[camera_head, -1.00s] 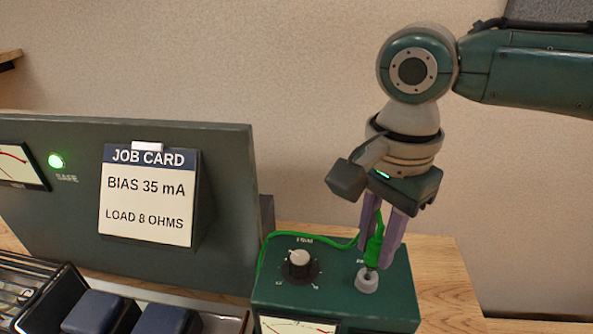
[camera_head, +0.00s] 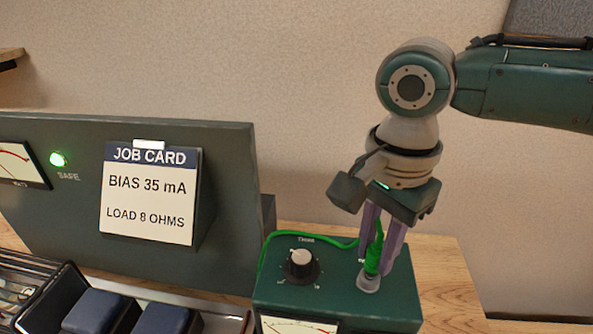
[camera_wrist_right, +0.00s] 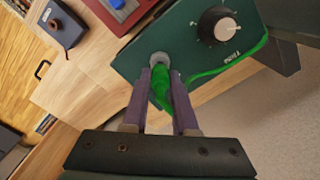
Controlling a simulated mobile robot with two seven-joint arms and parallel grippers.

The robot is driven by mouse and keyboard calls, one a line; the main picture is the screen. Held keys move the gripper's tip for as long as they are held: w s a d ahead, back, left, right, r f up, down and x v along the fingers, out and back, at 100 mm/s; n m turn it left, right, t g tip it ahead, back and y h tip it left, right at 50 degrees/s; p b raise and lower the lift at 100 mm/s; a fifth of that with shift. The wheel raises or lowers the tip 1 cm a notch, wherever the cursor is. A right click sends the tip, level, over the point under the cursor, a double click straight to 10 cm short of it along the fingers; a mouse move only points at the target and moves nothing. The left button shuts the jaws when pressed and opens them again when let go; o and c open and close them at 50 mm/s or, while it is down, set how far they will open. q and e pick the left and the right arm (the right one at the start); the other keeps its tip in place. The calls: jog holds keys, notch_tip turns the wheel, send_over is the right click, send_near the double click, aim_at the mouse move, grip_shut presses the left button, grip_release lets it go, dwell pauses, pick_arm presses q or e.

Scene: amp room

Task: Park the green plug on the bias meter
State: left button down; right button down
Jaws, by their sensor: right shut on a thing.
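The green plug (camera_head: 373,257) stands roughly upright at the grey round socket (camera_head: 368,282) on top of the bias meter (camera_head: 335,289). Its lower end meets the socket, and no metal tip shows between them. My right gripper (camera_head: 380,268) is shut on the plug from above. In the right wrist view the plug (camera_wrist_right: 161,88) sits between the purple fingers of my right gripper (camera_wrist_right: 163,75), with the grey socket (camera_wrist_right: 160,59) just beyond the fingertips. A green cable runs from the plug across the meter's top. My left gripper is not in view.
A black knob with a pale cap (camera_head: 301,264) stands on the meter's top, left of the plug. A dark panel with a job card (camera_head: 150,195) and a lit green lamp (camera_head: 58,159) is at the left. The wooden bench (camera_head: 440,265) is bare right of the meter.

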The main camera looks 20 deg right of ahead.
jog(key=shift+f, duration=0.65)
jog(key=c, duration=0.6)
grip_release()
notch_tip(320, 180, up, 10)
jog(key=shift+p, duration=0.3)
jog(key=shift+f, duration=0.1)
